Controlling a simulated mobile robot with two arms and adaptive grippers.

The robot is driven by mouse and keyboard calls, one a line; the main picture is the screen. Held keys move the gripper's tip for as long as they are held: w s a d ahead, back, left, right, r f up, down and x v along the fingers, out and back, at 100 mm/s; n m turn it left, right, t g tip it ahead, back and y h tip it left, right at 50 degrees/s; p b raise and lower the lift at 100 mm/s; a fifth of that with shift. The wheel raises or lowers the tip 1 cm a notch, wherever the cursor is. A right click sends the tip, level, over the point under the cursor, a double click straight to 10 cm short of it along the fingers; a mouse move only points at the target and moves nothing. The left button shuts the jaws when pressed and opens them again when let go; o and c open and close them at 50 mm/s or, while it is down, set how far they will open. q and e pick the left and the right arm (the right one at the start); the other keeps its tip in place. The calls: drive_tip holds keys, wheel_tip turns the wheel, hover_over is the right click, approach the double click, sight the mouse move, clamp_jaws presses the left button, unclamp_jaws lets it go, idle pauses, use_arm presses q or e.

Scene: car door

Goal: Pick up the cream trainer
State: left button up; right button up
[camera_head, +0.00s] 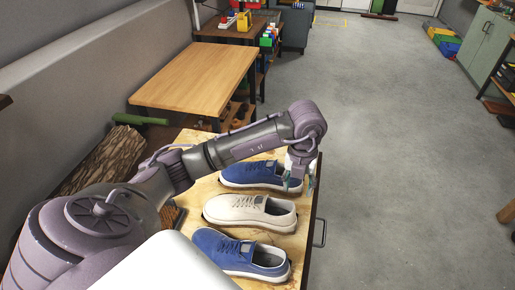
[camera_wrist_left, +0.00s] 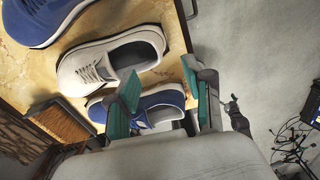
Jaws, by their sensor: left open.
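The cream trainer (camera_head: 246,211) lies on a light wooden surface (camera_head: 304,222) between two blue trainers. It also shows in the left wrist view (camera_wrist_left: 88,66), with its opening in full sight. My left gripper (camera_head: 296,184) points down at the heel end of the far blue trainer (camera_head: 255,174), beyond the cream one. In the left wrist view its teal fingers (camera_wrist_left: 160,72) are spread apart with nothing gripped. The far blue trainer (camera_wrist_left: 163,99) shows partly behind the fingers there. I cannot tell whether they touch it. My right gripper is not in view.
The near blue trainer (camera_head: 233,250) lies close in front of the cream one. A brush (camera_wrist_left: 60,122) lies by the toes' side. A bare wooden table (camera_head: 196,78) stands behind. Open grey floor (camera_head: 405,160) is to the right.

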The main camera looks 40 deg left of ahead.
sight(292, 211)
use_arm(q)
drive_tip(key=f, duration=0.4)
drive_tip(key=s+f, duration=0.1)
drive_tip(key=f, duration=0.2)
drive_tip(key=shift+d+p, duration=0.1)
drive_tip(key=shift+p, duration=0.3)
drive_tip(key=shift+w+f, duration=0.1)
drive_tip(key=shift+f, duration=0.25)
drive_tip(key=f, duration=0.1)
drive_tip(key=f+p, duration=0.1)
drive_tip(key=shift+s+f, duration=0.2)
drive_tip(key=shift+f, duration=0.1)
wheel_tip(292, 211, down, 2)
drive_tip(key=shift+f, duration=0.1)
drive_tip(key=shift+w+f, duration=0.1)
drive_tip(key=shift+f, duration=0.15)
drive_tip(key=shift+c, duration=0.5)
clamp_jaws()
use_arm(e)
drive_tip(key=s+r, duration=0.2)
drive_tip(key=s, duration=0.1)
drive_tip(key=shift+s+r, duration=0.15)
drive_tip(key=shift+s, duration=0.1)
